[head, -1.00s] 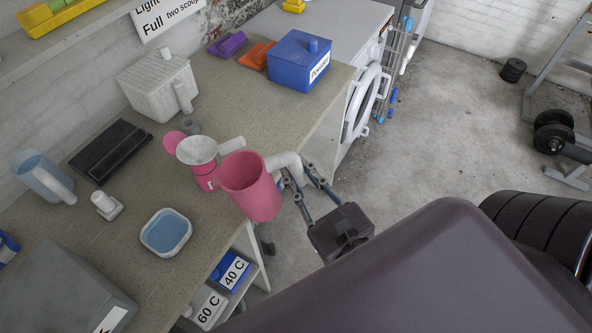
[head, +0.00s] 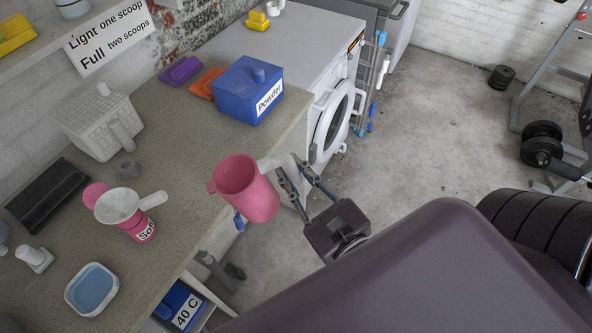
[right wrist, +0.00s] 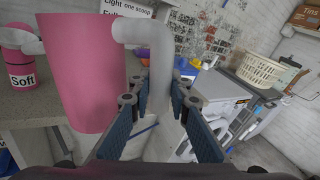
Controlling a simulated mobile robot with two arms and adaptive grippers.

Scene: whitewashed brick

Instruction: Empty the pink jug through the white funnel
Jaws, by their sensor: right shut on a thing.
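The pink jug (head: 247,189) is upright in the head view, just past the counter's front edge and off its surface. My right gripper (head: 283,177) is shut on the jug's white handle (right wrist: 157,75), which shows between the fingers in the right wrist view. The white funnel (head: 118,206) sits in the mouth of a pink bottle (head: 140,230) labelled "Soft" on the counter, left of the jug and apart from it. The bottle's round pink cap (head: 95,194) shows beside the funnel. The inside bottom of the jug is hidden. My left gripper is not in view.
A blue Powder box (head: 252,90) and a white basket-like box (head: 103,128) stand farther back on the counter (head: 190,125). A blue-filled dish (head: 93,289) lies at the front left. A washing machine (head: 325,125) stands beyond the counter's end.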

